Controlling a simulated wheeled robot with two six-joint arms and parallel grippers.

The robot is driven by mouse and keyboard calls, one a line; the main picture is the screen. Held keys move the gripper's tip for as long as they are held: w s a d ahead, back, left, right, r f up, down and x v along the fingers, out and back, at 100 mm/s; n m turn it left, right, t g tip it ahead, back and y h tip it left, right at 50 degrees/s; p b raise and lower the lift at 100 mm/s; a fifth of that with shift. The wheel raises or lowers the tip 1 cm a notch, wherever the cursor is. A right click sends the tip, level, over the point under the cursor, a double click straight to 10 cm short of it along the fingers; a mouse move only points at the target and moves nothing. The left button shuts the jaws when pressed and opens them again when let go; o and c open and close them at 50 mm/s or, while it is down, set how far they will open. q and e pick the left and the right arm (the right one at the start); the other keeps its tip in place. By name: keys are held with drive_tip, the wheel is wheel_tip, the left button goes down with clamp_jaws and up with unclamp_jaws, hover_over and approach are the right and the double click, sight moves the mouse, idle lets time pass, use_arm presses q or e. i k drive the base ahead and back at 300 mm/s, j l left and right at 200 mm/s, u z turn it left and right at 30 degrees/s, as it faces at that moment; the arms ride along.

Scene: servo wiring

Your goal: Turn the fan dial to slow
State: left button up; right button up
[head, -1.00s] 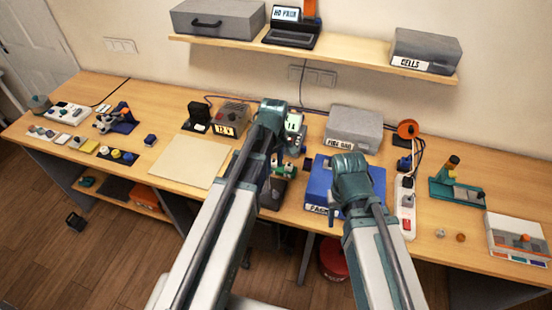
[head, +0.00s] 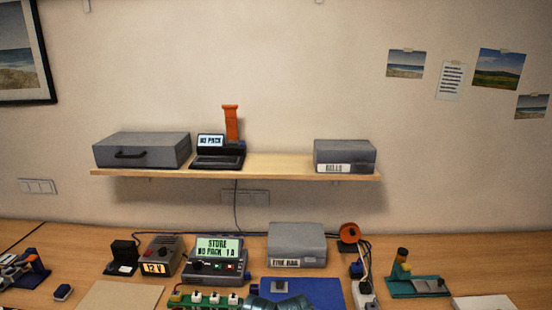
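I cannot make out a fan or a fan dial in the head view. The nearest things with controls are a grey unit (head: 218,258) with a green screen reading "STORE NO PACK 1A" and small knobs or buttons on its front, and a grey box (head: 160,256) with a lit "12 V" display. I cannot tell that either belongs to a fan. Neither gripper is in view. A teal part at the bottom middle looks like a piece of my arm.
A wall shelf (head: 275,170) holds a grey case (head: 142,150), a "NO PACK" device (head: 217,155) and a "CELLS" box (head: 345,156). On the bench are a grey bag box (head: 297,241), an orange reel (head: 349,233), a power strip (head: 364,294) and a green stand (head: 415,286).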

sight(109, 267)
drive_tip(key=u, duration=1.3)
drive_tip(key=i+j+u, duration=0.1)
drive_tip(key=i+u, duration=0.25)
drive_tip(key=i, duration=0.65)
